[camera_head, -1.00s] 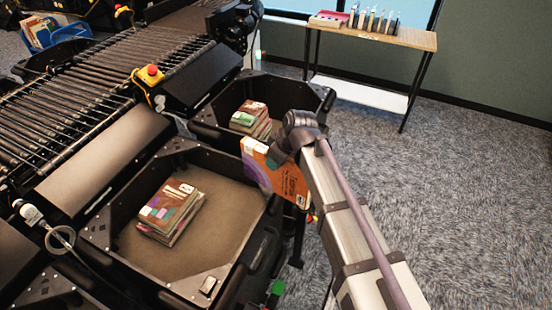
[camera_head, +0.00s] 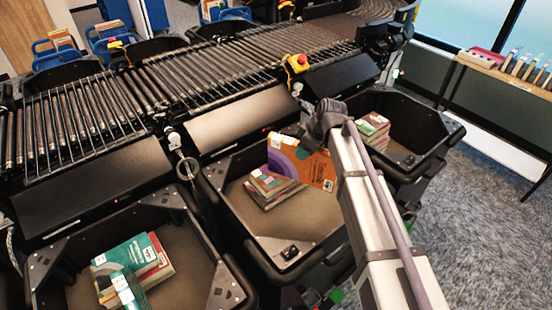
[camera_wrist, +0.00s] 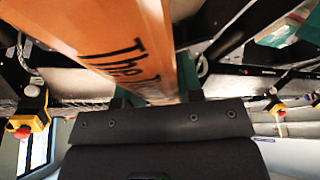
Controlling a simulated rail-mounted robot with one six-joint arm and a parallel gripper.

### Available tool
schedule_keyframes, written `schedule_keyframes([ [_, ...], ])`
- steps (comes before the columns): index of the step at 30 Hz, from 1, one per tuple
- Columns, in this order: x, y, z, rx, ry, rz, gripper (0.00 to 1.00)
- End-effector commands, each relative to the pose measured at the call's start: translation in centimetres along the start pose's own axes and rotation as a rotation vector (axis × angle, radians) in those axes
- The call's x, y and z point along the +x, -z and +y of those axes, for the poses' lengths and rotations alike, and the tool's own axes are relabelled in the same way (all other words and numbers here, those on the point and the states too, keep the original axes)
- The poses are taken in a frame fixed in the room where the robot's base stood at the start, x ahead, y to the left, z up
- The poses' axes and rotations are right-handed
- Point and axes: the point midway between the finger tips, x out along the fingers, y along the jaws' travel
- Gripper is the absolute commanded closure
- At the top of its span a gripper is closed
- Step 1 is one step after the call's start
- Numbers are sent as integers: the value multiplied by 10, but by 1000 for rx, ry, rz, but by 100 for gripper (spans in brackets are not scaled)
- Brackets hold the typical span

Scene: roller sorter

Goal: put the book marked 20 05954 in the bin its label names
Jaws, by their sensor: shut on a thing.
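An orange book with a purple and white pattern (camera_head: 308,166) hangs from my gripper (camera_head: 318,128) in the head view. My gripper is shut on its upper edge. In the wrist view the orange book (camera_wrist: 105,40) fills the upper left, with large dark letters partly readable as "The". Its number label cannot be read. The book is over or in front of the middle black bin (camera_head: 290,262), above a stack of books (camera_head: 268,188) in it. I cannot tell its exact height over the bin. Any bin markings are not readable.
A left bin (camera_head: 205,262) holds teal and red books (camera_head: 135,265). A right bin (camera_head: 440,122) holds another stack (camera_head: 374,128). A roller conveyor (camera_head: 200,75) with a red emergency button (camera_head: 299,60) runs behind. A table (camera_head: 500,78) stands at the right.

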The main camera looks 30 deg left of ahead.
Motion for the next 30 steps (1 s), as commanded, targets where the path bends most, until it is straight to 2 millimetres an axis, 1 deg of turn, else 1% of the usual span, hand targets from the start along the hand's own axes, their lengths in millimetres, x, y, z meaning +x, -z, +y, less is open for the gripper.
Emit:
schedule_keyframes([
  [1, -4, -7, 10, -1, 1, 1, 100],
  [4, -8, -17, 20, -8, 3, 3, 100],
  [8, -8, -20, 22, -10, 4, 4, 100],
  [13, 1, -23, 22, -11, 4, 4, 100],
  [17, 17, -29, 22, -11, 4, 4, 100],
  [27, 71, -51, 22, -11, 4, 4, 100],
  [30, 83, -56, 22, -11, 4, 4, 100],
])
